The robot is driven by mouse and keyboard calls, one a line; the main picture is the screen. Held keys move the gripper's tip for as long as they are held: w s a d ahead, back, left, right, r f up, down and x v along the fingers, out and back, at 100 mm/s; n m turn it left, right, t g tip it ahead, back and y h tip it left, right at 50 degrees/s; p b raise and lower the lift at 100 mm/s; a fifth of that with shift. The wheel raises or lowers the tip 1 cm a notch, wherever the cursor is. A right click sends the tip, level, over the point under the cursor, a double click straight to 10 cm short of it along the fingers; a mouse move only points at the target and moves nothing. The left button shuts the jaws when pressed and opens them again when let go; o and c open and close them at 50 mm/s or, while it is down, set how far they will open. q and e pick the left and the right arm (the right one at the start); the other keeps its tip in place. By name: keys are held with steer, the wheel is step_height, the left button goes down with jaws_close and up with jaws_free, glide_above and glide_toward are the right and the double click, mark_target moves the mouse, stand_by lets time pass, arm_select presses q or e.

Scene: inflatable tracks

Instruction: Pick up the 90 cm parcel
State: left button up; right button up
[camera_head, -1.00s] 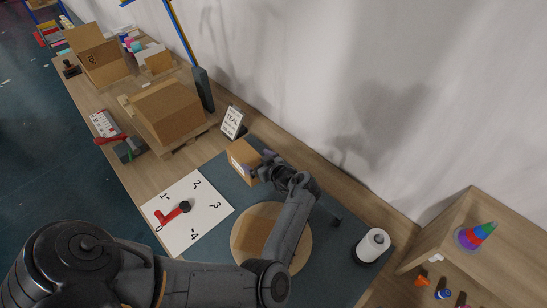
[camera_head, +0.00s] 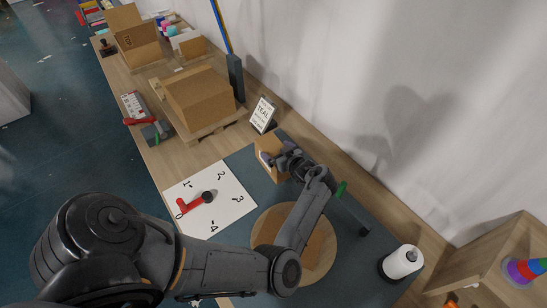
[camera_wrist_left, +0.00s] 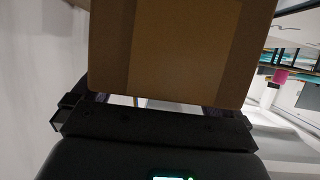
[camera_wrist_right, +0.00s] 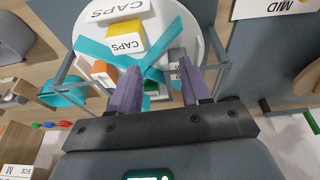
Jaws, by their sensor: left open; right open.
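A small brown cardboard box (camera_head: 265,142) stands at the back of the blue-grey mat in the head view. No 90 cm marking is readable on it, so I cannot tell whether it is the parcel. My left gripper (camera_head: 275,159) is open at the box and covers part of it. In the left wrist view a cardboard box (camera_wrist_left: 180,50) fills the space in front of the gripper and hides the fingertips; contact cannot be told. My right gripper (camera_wrist_right: 157,88) is open over a white round plate (camera_wrist_right: 190,22) carrying a yellow-and-white CAPS block (camera_wrist_right: 125,38).
A larger carton (camera_head: 198,98) sits on a wooden pallet, left of a small sign (camera_head: 263,114). A white dial board (camera_head: 232,200) with a red pointer, a round wooden disc (camera_head: 322,250) and a white roll (camera_head: 402,262) occupy the mat area. A wall borders the right side.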

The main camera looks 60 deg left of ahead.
arm_select(q)
steer(key=shift+d, duration=0.1)
steer(key=c, duration=1.6)
steer(key=shift+r, duration=0.15)
steer(key=shift+c, duration=0.6)
